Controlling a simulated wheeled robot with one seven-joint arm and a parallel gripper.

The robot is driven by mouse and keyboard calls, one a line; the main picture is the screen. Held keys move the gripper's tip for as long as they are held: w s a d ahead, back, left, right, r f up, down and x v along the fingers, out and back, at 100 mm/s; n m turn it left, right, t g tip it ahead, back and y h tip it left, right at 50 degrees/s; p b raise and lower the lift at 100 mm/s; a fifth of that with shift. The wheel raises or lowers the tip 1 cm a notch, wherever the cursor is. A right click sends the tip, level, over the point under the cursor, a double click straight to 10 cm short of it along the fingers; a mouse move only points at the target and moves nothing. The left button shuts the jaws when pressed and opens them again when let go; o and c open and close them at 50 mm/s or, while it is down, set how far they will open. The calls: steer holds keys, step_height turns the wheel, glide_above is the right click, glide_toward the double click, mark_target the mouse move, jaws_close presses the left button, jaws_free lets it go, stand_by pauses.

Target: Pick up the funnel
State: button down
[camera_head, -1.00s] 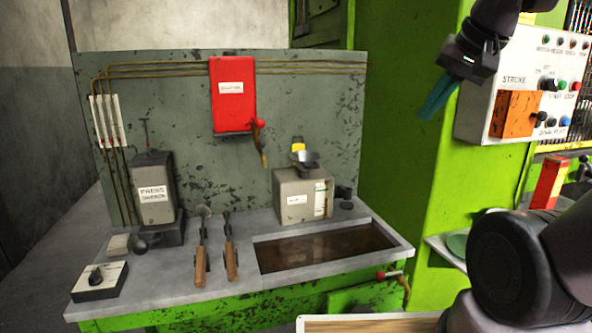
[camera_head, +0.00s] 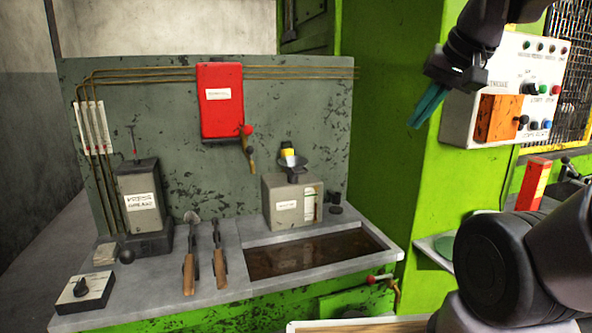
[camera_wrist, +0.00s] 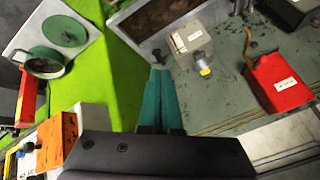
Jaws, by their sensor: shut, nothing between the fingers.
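A small dark grey funnel (camera_head: 294,162) sits on top of a grey metal box (camera_head: 275,205) at the back of the bench, with a yellow-topped item beside or behind it. In the wrist view the funnel (camera_wrist: 199,57) shows small, with the yellow part below it. My gripper (camera_head: 416,124) has teal fingers. It is up at the right, near the green column, well apart from the funnel. In the wrist view its fingers (camera_wrist: 160,71) lie together and hold nothing.
A control panel (camera_head: 466,124) with an orange box is close to my gripper. A red box (camera_head: 221,88) with a hanging handle is on the back wall. A sunken basin (camera_head: 385,240) and two wooden-handled tools (camera_head: 189,273) are on the bench.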

mark_target(295, 176)
steer(key=c, duration=0.9)
jaws_free()
steer(key=shift+a, duration=0.1)
steer(key=shift+o, duration=0.3)
steer(key=w+a+f+n+g+y, duration=0.2)
steer(key=w+a+f+g+y, duration=0.2)
steer(key=a, duration=0.5)
steer(key=shift+w+a+f+g+y, duration=0.15)
steer(key=shift+w+f+g+y, duration=0.1)
steer(key=shift+f+g+y, duration=0.4)
steer(key=w+a+f+n+g+y, duration=0.1)
steer(key=w+a+f+y, duration=0.2)
steer(key=w+a+y, duration=0.35)
steer(key=w+f+m+t, duration=0.2)
steer(key=w+f+t, duration=0.4)
steer(key=w, duration=0.4)
steer(key=w+f+m+t, duration=0.2)
steer(key=w+f+t, duration=0.1)
steer(key=w+f, duration=0.55)
steer(key=x, duration=0.5)
steer(key=shift+w+a+r, duration=0.1)
steer(key=shift+w+r, duration=0.2)
steer(key=shift+w, duration=0.1)
steer(key=shift+x, duration=2.55)
